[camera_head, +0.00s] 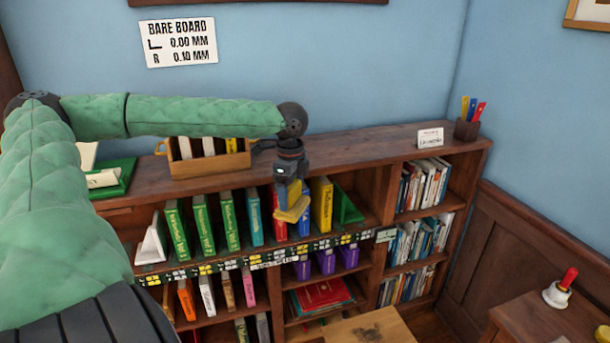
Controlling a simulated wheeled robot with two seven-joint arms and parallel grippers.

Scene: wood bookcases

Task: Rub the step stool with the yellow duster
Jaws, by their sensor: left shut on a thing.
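My left gripper (289,190) hangs from the green-sleeved arm in front of the upper shelf of the bookcase. It is shut on the yellow duster (293,212), which hangs below it with book spines behind. A light wooden top, which looks like the step stool (344,331), shows at the bottom edge of the view, lower and to the right of the duster. It bears a dark smudge (369,332). The duster is apart from this top. The rest of the stool is cut off by the frame. My right gripper is out of view.
The wooden bookcase (376,150) spans the back, with several books on its shelves. A wooden box (208,164), a small white card (430,138) and a pen cup (466,130) stand on top. A handbell (559,289) stands on a wooden surface (540,325) at right.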

